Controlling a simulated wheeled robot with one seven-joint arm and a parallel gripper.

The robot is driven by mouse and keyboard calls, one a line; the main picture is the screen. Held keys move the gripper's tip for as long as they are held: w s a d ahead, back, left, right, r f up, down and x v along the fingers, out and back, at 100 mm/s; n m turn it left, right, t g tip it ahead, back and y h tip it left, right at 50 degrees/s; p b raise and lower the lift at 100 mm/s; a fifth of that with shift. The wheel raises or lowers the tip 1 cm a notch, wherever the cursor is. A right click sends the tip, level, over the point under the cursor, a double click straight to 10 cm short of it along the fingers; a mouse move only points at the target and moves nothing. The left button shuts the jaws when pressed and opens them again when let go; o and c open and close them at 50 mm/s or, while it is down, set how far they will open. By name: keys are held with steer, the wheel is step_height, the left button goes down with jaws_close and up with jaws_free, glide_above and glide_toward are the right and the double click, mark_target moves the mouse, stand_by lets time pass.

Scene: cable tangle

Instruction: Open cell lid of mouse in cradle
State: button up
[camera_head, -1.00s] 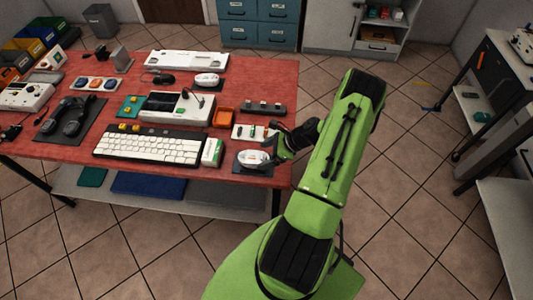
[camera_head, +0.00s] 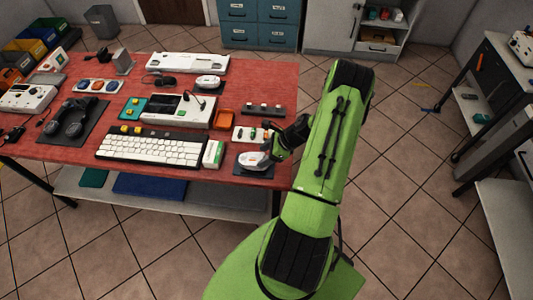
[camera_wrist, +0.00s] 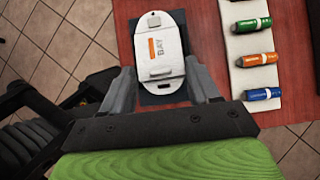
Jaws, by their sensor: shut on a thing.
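A white mouse (camera_wrist: 154,20) lies underside up on a dark cradle pad (camera_wrist: 141,57), and in the head view it is at the table's front right corner (camera_head: 252,160). Its pale cell lid (camera_wrist: 168,88) is by an orange mark and the word BAY, with a small raised tab. My gripper (camera_wrist: 161,64) has one finger along each side of the lid end and is shut on it. The exact contact is hard to make out. In the head view, my gripper (camera_head: 270,152) comes in from the right and partly covers the mouse.
A white strip with several coloured cells (camera_wrist: 249,45) lies close to the right of my gripper in the wrist view. A white and green box (camera_head: 213,154) and a keyboard (camera_head: 150,148) stand left of the cradle. Open floor lies to the right.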

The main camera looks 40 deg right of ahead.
mark_target(255, 158)
steer(key=r+g+h+p, duration=0.1)
steer(key=w+a+r+g+h+p, duration=0.1)
steer(key=shift+w+r+g, duration=0.2)
steer(key=shift+g, duration=0.2)
steer(key=w+g+h, duration=0.1)
steer(key=a+r+g+h, duration=0.1)
steer(key=shift+w+a+g, duration=0.15)
steer(key=shift+w+g, duration=0.15)
steer(key=shift+w, duration=0.05)
steer(key=w+a+g+h+b, duration=0.2)
steer(key=g+h+b, duration=0.1)
steer(key=shift+w+r+g, duration=0.1)
steer(key=shift+w+g, duration=0.1)
steer(key=shift+g, duration=0.1)
steer(key=shift+w+a+f+g+h+b, duration=0.1)
steer(key=shift+w+a+g+h+b, duration=0.4)
steer(key=shift+g+h+b, duration=0.4)
steer(key=shift+w+a+f+g+h+b, duration=0.1)
steer(key=shift+w+a+g+h+b, duration=0.4)
steer(key=shift+g+b, duration=0.55)
steer(key=o, duration=1.1)
steer(key=shift+w+d, duration=0.1)
steer(key=shift+r, duration=0.1)
